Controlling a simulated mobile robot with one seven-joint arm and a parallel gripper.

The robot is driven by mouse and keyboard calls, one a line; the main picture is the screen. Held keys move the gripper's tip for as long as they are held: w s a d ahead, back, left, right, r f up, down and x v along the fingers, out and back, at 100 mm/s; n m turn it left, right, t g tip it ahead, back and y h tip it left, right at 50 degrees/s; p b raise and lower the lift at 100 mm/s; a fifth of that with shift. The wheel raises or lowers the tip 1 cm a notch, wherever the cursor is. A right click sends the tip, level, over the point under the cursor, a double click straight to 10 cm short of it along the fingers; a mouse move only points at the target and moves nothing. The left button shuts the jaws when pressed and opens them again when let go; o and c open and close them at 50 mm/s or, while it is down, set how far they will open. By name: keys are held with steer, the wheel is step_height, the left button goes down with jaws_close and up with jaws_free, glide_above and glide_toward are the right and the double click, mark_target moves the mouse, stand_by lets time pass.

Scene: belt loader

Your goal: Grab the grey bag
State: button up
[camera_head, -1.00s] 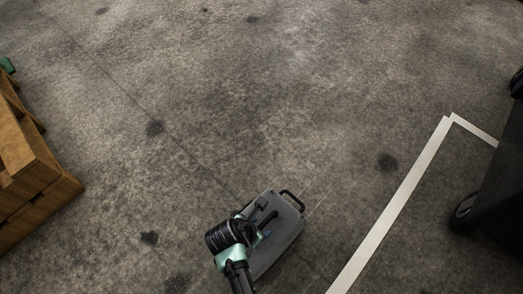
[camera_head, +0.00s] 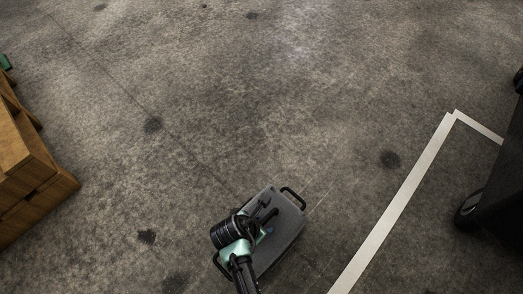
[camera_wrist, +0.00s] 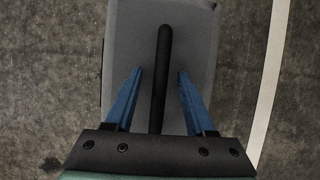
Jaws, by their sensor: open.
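The grey bag (camera_head: 284,234) lies flat on the concrete floor at the bottom middle of the head view, with a black handle at its far end. My arm covers part of it. In the wrist view the grey bag (camera_wrist: 198,50) fills the middle, with a black bar-like handle (camera_wrist: 160,75) running lengthwise over it. My gripper (camera_wrist: 159,78) is open, its blue fingers on either side of this handle and apart from it. In the head view my gripper (camera_head: 266,232) is over the bag, its fingers partly hidden by the wrist.
Wooden pallets (camera_head: 30,180) stand at the left edge. A white floor line (camera_head: 400,200) runs to the right of the bag. A dark wheeled cart (camera_head: 500,190) stands at the right edge. The floor beyond the bag is clear.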

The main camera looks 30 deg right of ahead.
jaws_close()
stand_by(0.3)
stand_by(1.1)
steer(key=shift+w+d+r, duration=0.1)
steer(key=shift+w+r, duration=0.05)
